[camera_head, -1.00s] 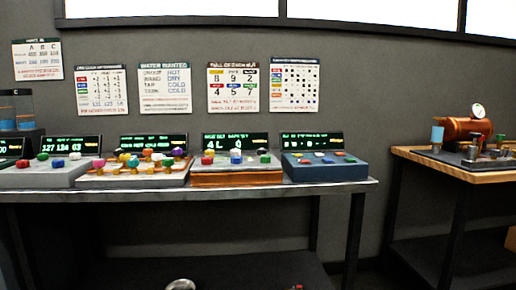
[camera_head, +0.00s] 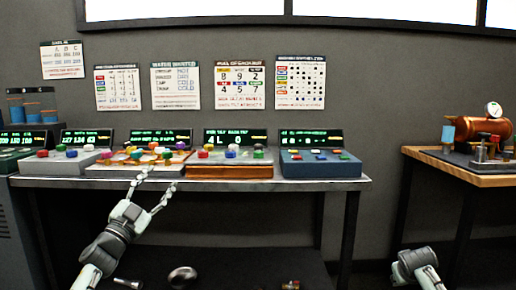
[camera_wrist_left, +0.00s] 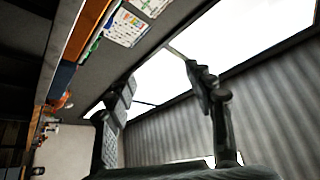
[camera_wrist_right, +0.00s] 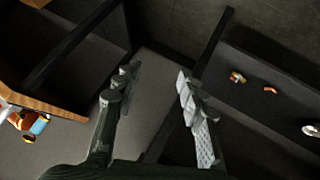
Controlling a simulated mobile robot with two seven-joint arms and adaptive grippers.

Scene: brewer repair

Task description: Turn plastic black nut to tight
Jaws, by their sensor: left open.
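The copper brewer (camera_head: 482,128) with a round gauge stands on the wooden table at the right. I cannot make out a black nut on it. A small copper shape (camera_wrist_left: 60,102) shows in the left wrist view. My left gripper (camera_head: 156,184) is open and empty, with its fingers in front of the grey bench's edge, far left of the brewer. In its wrist view the open fingers (camera_wrist_left: 160,78) point at windows and wall. My right arm shows low at the right of the head view, below the wooden table. Its gripper (camera_wrist_right: 157,76) is open and empty.
The grey bench (camera_head: 225,185) carries several button consoles, such as the blue one (camera_head: 320,168). The wooden table (camera_head: 455,170) stands right of it, across a gap. Small metal parts, one round (camera_head: 183,274), lie on the low shelf. Posters hang on the wall.

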